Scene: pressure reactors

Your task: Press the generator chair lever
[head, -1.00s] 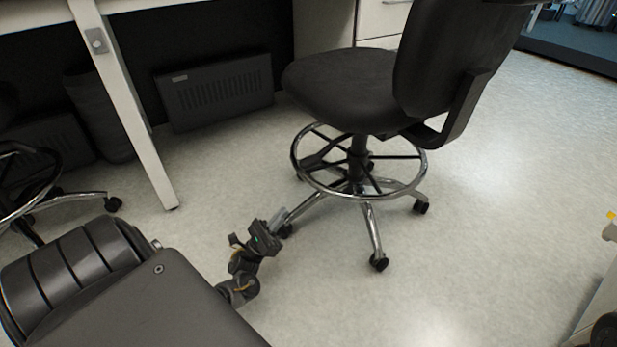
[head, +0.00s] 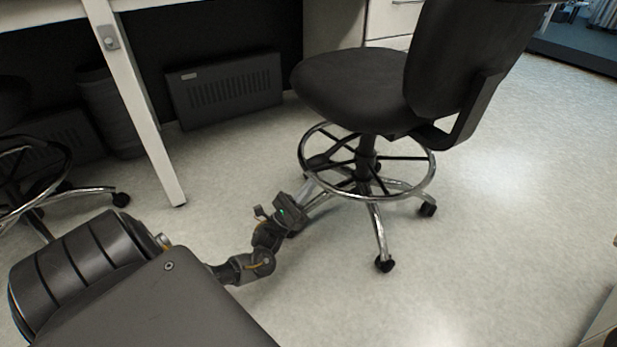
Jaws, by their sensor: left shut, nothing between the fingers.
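A black drafting chair (head: 350,88) with a chrome foot ring (head: 432,182) and a five-star chrome base on casters stands at the centre of the head view. A lever under its seat cannot be made out. My left gripper (head: 308,188) is shut and empty, at the left side of the chair base. Its fingers overlap the foot ring's left front and a base leg in the picture; I cannot tell whether they touch. My right gripper is not in view.
A white table leg (head: 140,115) stands left of the chair. A dark vented box (head: 228,92) sits behind it. Another chair's chrome base (head: 85,192) is at far left. Open floor (head: 510,180) lies to the right. A pale cabinet edge (head: 605,325) shows at lower right.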

